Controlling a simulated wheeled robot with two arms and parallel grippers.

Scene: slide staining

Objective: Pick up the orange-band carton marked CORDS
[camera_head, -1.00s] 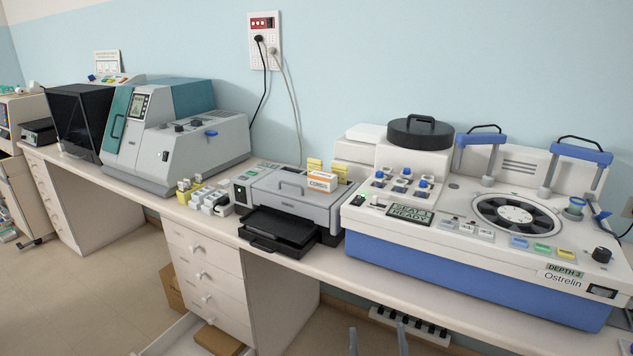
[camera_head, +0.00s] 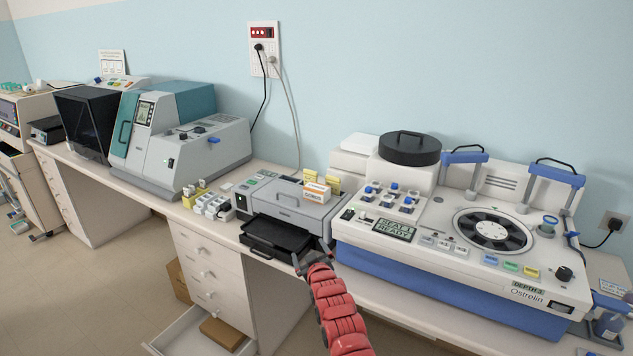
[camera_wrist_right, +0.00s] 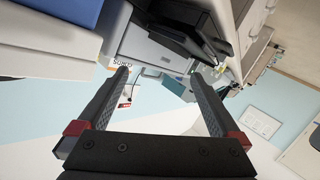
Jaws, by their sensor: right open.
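The white carton with an orange band (camera_head: 317,191) stands on top of the grey printer-like machine (camera_head: 286,207), towards its back right. Its printed label is small and blurred. In the right wrist view, which is turned nearly upside down, what appears to be the carton's lettered face (camera_wrist_right: 122,64) shows near the left fingertip. My right gripper (camera_head: 313,258) is open and empty, in front of and below the carton, near the machine's black tray. My right gripper's two fingers (camera_wrist_right: 164,82) are spread wide in the wrist view. My left gripper is not in view.
Yellow blocks (camera_head: 335,181) stand beside the carton on the machine. The large blue-and-white stainer (camera_head: 450,250) is close on the right. The black tray (camera_head: 275,237) sticks out at the front. A small rack (camera_head: 212,206) is to the left, and a drawer (camera_head: 190,335) hangs open below.

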